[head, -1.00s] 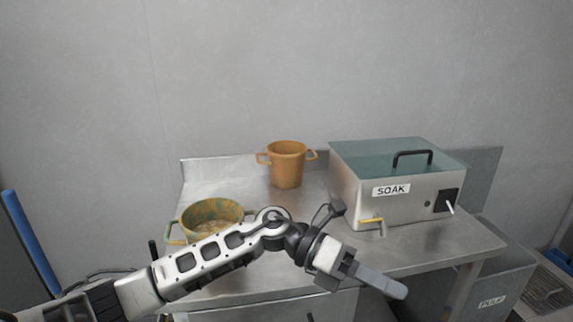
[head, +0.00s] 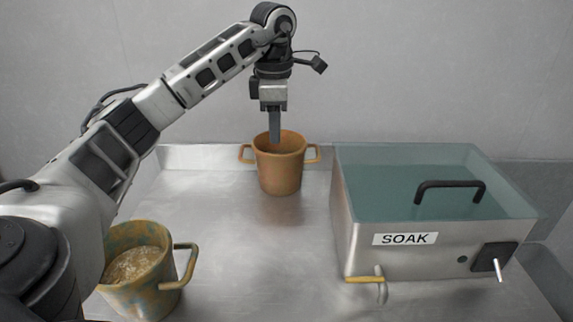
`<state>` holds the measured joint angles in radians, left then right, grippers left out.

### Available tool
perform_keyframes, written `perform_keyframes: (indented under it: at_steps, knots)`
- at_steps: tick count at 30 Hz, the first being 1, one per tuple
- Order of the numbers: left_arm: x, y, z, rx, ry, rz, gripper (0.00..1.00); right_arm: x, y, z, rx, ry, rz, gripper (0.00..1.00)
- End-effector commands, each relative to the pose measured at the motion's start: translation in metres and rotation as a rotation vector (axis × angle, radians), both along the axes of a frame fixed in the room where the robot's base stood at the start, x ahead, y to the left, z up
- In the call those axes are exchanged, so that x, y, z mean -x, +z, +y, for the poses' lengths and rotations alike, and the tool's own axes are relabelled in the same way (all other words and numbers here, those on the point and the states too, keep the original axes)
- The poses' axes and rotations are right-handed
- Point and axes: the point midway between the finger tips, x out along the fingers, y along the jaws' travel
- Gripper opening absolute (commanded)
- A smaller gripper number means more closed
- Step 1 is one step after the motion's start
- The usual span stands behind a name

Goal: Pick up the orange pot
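The orange pot (head: 280,174) stands upright at the back of the metal table, with a handle on each side. My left gripper (head: 274,140) points straight down over it, with the fingertips at the pot's mouth near the left part of the rim. The fingers show edge-on as one narrow shape, so I cannot tell whether they are open or shut, or whether they touch the pot. My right gripper is not in view.
A greenish, worn pot (head: 140,275) with pale contents stands at the front left, partly behind my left arm. A metal SOAK box (head: 440,255) with a glassy top, black handle and yellow-levered tap stands on the right. The metal table (head: 245,270) is clear in the middle.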

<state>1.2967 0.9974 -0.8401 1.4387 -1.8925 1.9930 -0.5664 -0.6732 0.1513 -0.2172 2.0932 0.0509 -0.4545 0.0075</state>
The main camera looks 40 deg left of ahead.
Motion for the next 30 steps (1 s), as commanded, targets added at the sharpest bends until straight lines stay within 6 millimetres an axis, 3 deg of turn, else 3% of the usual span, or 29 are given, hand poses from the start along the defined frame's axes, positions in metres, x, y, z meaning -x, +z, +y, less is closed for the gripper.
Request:
perform_keyframes:
  at_steps: [3,9,16,24,30]
  knots:
    - [-0.001,-0.028,0.002,-0.001,0.001,0.005,0.34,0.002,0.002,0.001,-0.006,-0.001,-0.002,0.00]
    - [-0.004,-0.060,0.003,0.001,0.000,0.001,0.34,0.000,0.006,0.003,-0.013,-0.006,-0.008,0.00]
    - [-0.005,-0.075,0.003,0.002,-0.001,0.001,0.34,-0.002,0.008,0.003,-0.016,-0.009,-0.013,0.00]
    - [-0.007,-0.114,0.002,0.001,0.000,0.000,0.34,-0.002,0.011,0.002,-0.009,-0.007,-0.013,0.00]
    - [-0.008,-0.121,0.003,0.001,0.000,-0.003,0.34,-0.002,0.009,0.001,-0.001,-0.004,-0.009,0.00]
